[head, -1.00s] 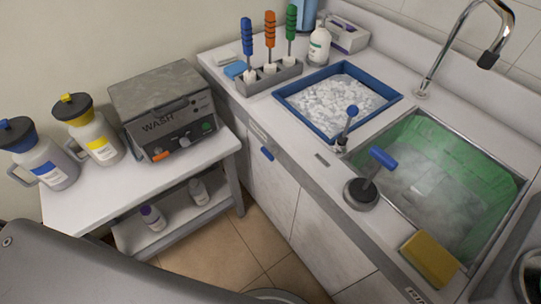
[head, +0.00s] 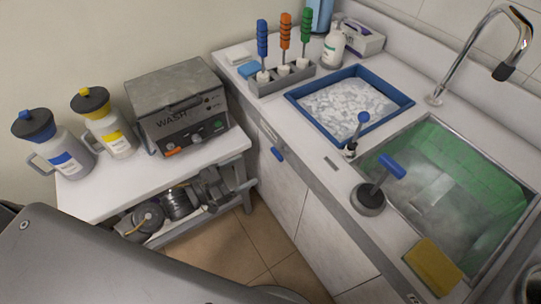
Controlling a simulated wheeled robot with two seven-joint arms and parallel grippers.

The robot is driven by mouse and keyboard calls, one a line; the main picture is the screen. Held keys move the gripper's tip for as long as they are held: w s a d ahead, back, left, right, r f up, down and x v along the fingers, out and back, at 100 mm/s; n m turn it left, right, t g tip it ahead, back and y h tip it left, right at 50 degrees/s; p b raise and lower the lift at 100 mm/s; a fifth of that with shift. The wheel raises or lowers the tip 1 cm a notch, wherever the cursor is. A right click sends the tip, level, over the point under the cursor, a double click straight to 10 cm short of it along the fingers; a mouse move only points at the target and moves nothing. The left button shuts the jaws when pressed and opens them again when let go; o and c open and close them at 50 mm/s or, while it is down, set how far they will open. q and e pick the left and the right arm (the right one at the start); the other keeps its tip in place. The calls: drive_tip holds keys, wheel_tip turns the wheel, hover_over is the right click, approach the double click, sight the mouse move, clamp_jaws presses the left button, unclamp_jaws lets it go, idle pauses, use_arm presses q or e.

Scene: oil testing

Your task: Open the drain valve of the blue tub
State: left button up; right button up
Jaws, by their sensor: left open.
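The blue tub (head: 319,127) is set into the white counter, its bottom covered with white, flake-like matter. A small blue handle (head: 278,154) sticks out of the cabinet front below the tub. A blue-knobbed lever (head: 362,118) stands between the tub and the sink, and a blue T-handle (head: 385,168) on a dark round base stands by the sink. I cannot tell for sure which is the drain valve. My left gripper (head: 220,190) is open by the right end of the side table's lower shelf, left of and below the cabinet handle, apart from it. My right gripper is out of view.
The side table (head: 100,190) carries a grey WASH machine (head: 180,105) and two jugs, one with a blue lid (head: 60,145) and one yellow (head: 108,125). The green-walled sink (head: 500,185) holds cloudy liquid. A yellow sponge (head: 434,262) lies at its front. Tiled floor is free before the cabinet.

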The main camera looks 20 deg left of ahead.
sight(275, 154)
use_arm(q)
drive_tip(key=p+x, duration=0.1)
drive_tip(key=x, duration=0.9)
drive_tip(key=shift+w+d+p, duration=0.15)
drive_tip(key=shift+w+p, duration=0.05)
drive_tip(key=shift+p, duration=0.1)
drive_tip(key=c, duration=1)
